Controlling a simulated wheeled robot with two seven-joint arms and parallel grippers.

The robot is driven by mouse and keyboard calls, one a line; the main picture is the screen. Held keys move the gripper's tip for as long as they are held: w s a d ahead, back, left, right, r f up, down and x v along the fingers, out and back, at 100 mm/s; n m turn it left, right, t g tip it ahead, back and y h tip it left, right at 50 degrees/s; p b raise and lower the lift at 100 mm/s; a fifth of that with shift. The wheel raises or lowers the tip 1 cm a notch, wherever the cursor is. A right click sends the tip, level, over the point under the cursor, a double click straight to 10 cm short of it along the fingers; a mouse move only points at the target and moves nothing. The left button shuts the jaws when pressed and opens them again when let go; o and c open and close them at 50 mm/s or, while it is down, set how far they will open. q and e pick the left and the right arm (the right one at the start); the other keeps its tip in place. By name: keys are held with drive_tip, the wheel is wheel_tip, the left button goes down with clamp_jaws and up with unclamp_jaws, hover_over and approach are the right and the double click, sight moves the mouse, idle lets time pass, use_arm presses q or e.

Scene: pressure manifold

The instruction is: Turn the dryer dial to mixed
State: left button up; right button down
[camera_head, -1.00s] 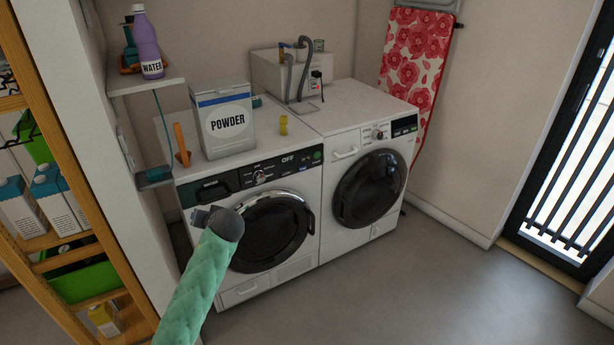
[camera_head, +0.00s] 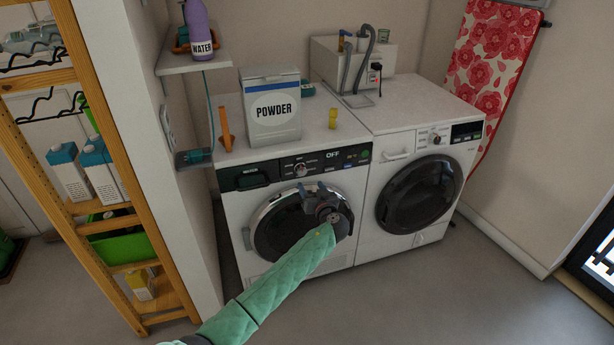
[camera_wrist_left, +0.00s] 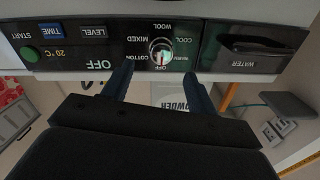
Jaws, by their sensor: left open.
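The dryer (camera_head: 238,205) is the left white machine, with a black control panel and a display reading OFF. Its round dial (camera_head: 300,170) is on that panel. In the wrist view, which is upside down, the silver dial (camera_wrist_left: 160,50) is ringed by labels including WOOL, MIXED, COTTON, COOL, WARM and OFF. A red mark shows on its side nearest OFF. My left gripper (camera_head: 312,189) is open and empty in front of the dryer door, just below the dial. In the wrist view its two fingers (camera_wrist_left: 158,88) point toward the panel, one on each side of the dial, apart from it.
A second white machine (camera_head: 375,235) stands to the right. A powder box (camera_head: 272,125) and a small yellow item (camera_head: 333,119) sit on the dryer top. A wall shelf (camera_head: 195,62) with a purple bottle is at left, beside a wooden rack (camera_head: 100,150). The front floor is clear.

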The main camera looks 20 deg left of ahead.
sight(302, 173)
use_arm(q)
drive_tip(key=p+x, duration=0.1)
drive_tip(key=x, duration=0.5)
drive_tip(key=shift+w+a+r+p, duration=0.1)
drive_tip(key=shift+a+r+p, duration=0.05)
drive_tip(key=shift+a+p, duration=0.2)
drive_tip(key=shift+w+a, duration=0.25)
drive_tip(key=shift+w, duration=0.15)
use_arm(e)
drive_tip(key=shift+g+h, duration=0.3)
drive_tip(key=shift+h, duration=0.1)
drive_tip(key=shift+s+d+r, duration=0.3)
drive_tip(key=shift+d+r, duration=0.35)
drive_tip(key=shift+r, duration=0.1)
drive_tip(key=shift+s+d+r, duration=0.25)
drive_tip(key=shift+d+r, duration=0.4)
drive_tip(key=shift+r, duration=0.05)
